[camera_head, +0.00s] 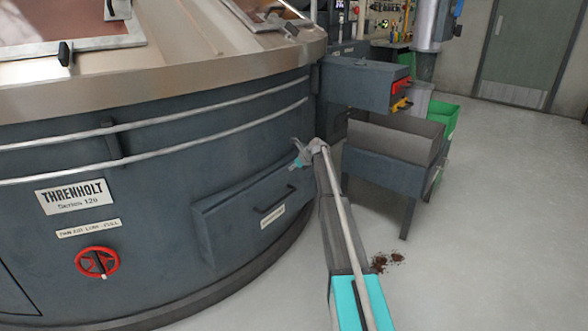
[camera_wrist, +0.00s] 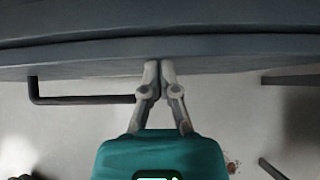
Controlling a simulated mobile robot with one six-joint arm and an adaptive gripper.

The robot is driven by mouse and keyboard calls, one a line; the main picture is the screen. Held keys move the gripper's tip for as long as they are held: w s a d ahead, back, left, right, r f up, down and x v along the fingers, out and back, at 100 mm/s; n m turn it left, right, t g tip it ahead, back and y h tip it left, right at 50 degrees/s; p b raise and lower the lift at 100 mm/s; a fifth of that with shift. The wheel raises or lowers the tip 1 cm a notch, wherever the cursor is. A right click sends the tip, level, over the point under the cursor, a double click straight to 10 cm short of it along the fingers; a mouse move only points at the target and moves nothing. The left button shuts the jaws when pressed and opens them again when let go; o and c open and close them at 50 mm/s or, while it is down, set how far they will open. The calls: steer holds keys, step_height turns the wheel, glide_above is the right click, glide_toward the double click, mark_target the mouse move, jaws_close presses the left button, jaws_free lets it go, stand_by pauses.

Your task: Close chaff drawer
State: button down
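The chaff drawer (camera_head: 235,220) is a dark grey box front low on the round machine, with a dark bar handle and a pale label too small to read. Its left side face shows, so its front stands out from the machine wall. My gripper (camera_head: 297,150) is near the drawer's upper right end, above and right of the handle (camera_head: 274,204). In the wrist view the two grey fingers (camera_wrist: 160,66) are together with nothing between them. Their tips are at or close to a dark grey edge (camera_wrist: 230,65); contact is unclear. A dark bar, apparently the handle (camera_wrist: 85,100), lies left of the fingers.
A red knob (camera_head: 97,262) is on the machine at left. A grey bin on a legged stand (camera_head: 385,170) is right of my arm, with a green container (camera_head: 443,117) behind. Brown debris (camera_head: 386,262) lies on the floor. The floor at right is clear.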

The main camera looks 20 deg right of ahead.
steer(key=s+d+f+p+v, duration=0.1)
steer(key=f+p+v, duration=0.1)
steer(key=p+v, duration=0.5)
steer(key=shift+v, duration=3.15)
steer(key=shift+s+a+f, duration=0.1)
steer(key=shift+s, duration=0.15)
